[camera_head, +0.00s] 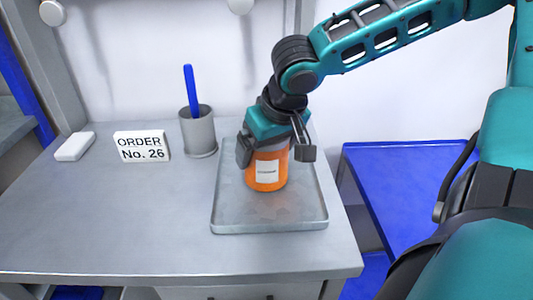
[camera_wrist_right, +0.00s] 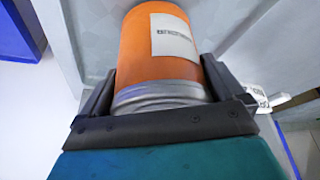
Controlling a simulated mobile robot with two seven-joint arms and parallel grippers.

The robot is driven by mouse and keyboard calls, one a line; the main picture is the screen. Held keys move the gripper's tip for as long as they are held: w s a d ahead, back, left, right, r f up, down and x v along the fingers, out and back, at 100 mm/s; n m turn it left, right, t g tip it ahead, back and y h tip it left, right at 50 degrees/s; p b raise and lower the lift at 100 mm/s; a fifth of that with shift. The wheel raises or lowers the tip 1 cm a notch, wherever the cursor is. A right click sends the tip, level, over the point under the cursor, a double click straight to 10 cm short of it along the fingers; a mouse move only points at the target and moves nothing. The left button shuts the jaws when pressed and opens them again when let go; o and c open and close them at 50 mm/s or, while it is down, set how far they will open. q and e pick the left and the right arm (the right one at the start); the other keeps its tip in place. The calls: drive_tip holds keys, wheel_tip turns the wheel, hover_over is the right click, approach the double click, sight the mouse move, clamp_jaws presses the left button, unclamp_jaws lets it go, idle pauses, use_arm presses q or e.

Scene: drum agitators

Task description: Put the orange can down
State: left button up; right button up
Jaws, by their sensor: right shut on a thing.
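The orange can (camera_head: 267,172) has a white label and is upright over the metal tray (camera_head: 270,219) on the grey table. In the head view I cannot tell whether its base touches the tray. My right gripper (camera_head: 276,151) is shut on the can from above, with one finger on each side. In the right wrist view the can (camera_wrist_right: 158,52) sits between the two fingers of the right gripper (camera_wrist_right: 160,95), its grey ribbed end nearest the palm. My left gripper is not in view.
A grey cup (camera_head: 199,132) with a blue stick stands left of the tray. A sign reading "ORDER No. 26" (camera_head: 142,146) and a white block (camera_head: 74,146) are farther left. The front left of the table is clear. A blue surface (camera_head: 400,190) lies to the right.

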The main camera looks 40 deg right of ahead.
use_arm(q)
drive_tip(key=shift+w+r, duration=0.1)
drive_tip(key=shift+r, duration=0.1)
use_arm(e)
drive_tip(key=shift+f, duration=0.1)
drive_tip(key=o, duration=1.1)
drive_tip(key=shift+f, duration=0.1)
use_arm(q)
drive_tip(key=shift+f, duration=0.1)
use_arm(e)
drive_tip(key=shift+r, duration=0.2)
drive_tip(key=p+v, duration=0.4)
drive_tip(key=v, duration=0.6)
drive_tip(key=shift+s+r, duration=0.15)
drive_tip(key=shift+r, duration=0.15)
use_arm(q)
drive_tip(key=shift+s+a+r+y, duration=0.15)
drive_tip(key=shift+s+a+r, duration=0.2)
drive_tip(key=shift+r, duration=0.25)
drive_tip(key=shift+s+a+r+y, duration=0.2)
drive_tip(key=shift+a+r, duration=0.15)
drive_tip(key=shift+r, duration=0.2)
use_arm(e)
drive_tip(key=shift+s+r, duration=0.3)
drive_tip(key=shift+r, duration=0.25)
